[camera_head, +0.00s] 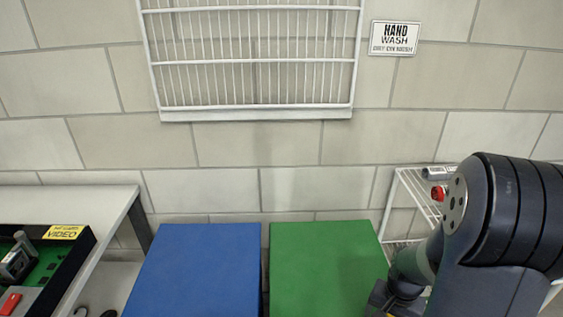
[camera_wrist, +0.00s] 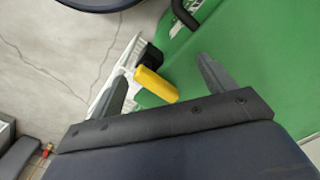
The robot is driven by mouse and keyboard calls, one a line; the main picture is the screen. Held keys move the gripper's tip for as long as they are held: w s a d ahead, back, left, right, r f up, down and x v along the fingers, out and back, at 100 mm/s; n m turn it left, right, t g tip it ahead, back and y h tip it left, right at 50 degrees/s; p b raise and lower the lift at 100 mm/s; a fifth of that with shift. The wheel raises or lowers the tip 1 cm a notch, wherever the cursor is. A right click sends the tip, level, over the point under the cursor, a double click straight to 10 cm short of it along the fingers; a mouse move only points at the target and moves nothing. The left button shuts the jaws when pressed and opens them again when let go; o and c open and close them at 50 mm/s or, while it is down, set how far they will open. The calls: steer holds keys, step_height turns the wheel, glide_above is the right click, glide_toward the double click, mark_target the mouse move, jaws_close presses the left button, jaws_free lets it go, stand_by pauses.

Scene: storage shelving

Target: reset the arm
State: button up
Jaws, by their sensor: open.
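My arm fills the right side of the head view, folded in front of a white wire shelf. My gripper (camera_wrist: 162,90) is open in the wrist view, its two dark fingers spread apart. No object touches both fingers. A yellow cylinder-like object with a black end (camera_wrist: 155,84) shows between the fingers, beyond them; its distance I cannot tell. In the head view the gripper's fingertips are not clearly visible.
A blue surface (camera_head: 195,270) and a green surface (camera_head: 325,270) stand side by side below the wall rack (camera_head: 255,115). A table (camera_head: 75,196) with a black bin (camera_head: 80,258) is at left. A white wire shelf (camera_head: 412,195) stands at right, behind my arm.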

steer(key=n, duration=0.2)
steer(key=r+n, duration=0.1)
steer(key=n, duration=0.1)
steer(key=s+r+n, duration=0.1)
steer(key=n, duration=0.1)
steer(key=shift+a+n, duration=0.15)
steer(key=shift+n, duration=0.25)
stand_by(0.4)
